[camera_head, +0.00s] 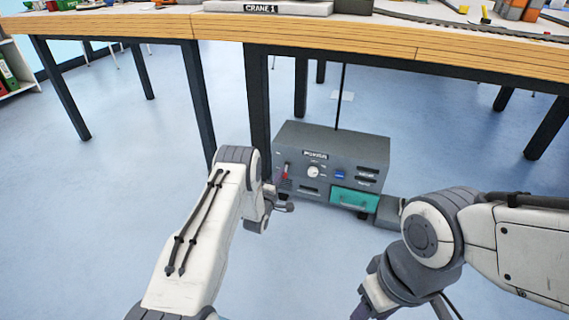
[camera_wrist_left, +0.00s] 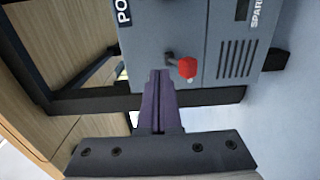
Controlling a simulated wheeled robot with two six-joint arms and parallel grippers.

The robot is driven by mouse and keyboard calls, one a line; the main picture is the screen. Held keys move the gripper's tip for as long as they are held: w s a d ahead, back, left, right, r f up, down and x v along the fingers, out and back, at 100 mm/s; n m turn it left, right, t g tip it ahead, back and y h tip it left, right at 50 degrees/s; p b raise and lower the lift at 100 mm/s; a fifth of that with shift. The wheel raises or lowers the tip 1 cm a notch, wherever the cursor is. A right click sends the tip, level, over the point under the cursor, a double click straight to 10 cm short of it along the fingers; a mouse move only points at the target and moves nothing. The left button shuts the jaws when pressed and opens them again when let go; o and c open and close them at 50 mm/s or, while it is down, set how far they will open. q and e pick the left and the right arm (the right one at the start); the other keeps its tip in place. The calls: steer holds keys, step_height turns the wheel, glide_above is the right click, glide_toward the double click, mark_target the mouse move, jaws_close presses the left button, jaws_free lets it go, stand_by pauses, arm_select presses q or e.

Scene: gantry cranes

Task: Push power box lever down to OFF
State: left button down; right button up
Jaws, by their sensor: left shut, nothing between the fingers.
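The grey power box (camera_head: 335,143) stands on the floor under the table. Its red-tipped lever (camera_head: 285,171) is on the left of its front panel, and the red knob (camera_wrist_left: 187,67) shows clearly in the left wrist view on a short dark stem. My left gripper (camera_head: 277,188) is shut and empty, in front of the panel close to the lever. In the left wrist view its fingertips (camera_wrist_left: 159,76) lie just left of the red knob; whether they touch it I cannot tell. My right arm's wrist (camera_head: 400,280) is at the lower right; its fingers are mostly out of frame.
The box has a dial (camera_head: 314,171) and a green drawer front (camera_head: 354,200). A small grey block (camera_head: 390,212) sits at its right. Dark table legs (camera_head: 257,100) stand close behind and left. The wooden table edge (camera_head: 330,35) runs above. Floor at left is clear.

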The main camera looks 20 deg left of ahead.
arm_select(q)
steer(key=s+p, duration=0.3)
steer(key=s, duration=0.2)
stand_by(0.3)
